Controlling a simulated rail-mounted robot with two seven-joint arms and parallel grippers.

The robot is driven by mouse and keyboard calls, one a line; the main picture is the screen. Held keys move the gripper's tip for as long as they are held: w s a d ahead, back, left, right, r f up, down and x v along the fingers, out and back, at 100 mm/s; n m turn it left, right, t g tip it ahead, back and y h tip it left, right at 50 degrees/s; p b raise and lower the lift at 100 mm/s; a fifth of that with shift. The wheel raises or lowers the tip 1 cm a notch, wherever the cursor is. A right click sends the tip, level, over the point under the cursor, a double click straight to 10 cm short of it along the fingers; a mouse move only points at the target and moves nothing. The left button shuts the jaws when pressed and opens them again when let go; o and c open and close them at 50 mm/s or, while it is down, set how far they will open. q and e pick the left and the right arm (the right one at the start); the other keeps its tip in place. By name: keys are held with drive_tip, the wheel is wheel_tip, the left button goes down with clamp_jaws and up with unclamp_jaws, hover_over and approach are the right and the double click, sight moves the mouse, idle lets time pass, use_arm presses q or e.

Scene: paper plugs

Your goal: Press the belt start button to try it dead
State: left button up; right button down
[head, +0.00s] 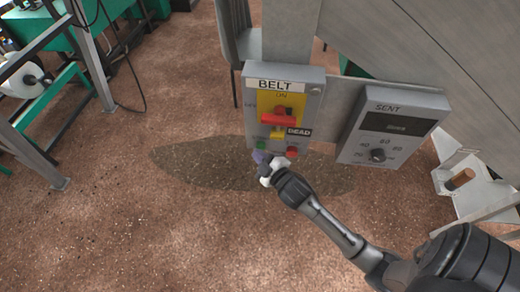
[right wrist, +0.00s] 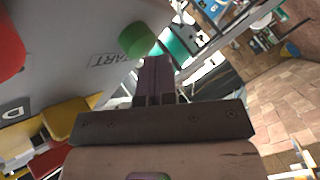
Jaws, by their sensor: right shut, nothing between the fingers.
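The grey BELT box (head: 313,104) hangs on a post in the head view. Its yellow panel (head: 264,101) carries a red switch handle (head: 278,119) lying level, with a black DEAD label (head: 299,132) to its lower right. The green start button (head: 261,145) is at the box's lower left; in the right wrist view the green button (right wrist: 136,40) stands out above the START lettering. My right gripper (head: 261,157) is shut and empty, its tips just below the green button. In the right wrist view the tips (right wrist: 156,65) are close to it; contact cannot be told.
A red button (head: 292,152) is right of the green one. A grey SENT box (head: 394,127) with a dial and dark display is to the right. A chair (head: 238,45) stands behind. A green-topped frame with a white roll (head: 18,76) is at left. Open floor lies below.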

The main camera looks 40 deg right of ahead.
drive_tip(key=shift+s+a, duration=0.1)
drive_tip(key=shift+s+a+p, duration=0.35)
drive_tip(key=shift+s+a, duration=0.15)
drive_tip(key=shift+a, duration=0.15)
drive_tip(key=shift+s+a+p, duration=0.3)
drive_tip(key=shift+s+a, duration=0.45)
drive_tip(key=shift+a, duration=0.25)
drive_tip(key=shift+s+a+p, duration=0.25)
drive_tip(key=shift+s+a, duration=0.5)
drive_tip(key=shift+a, duration=0.2)
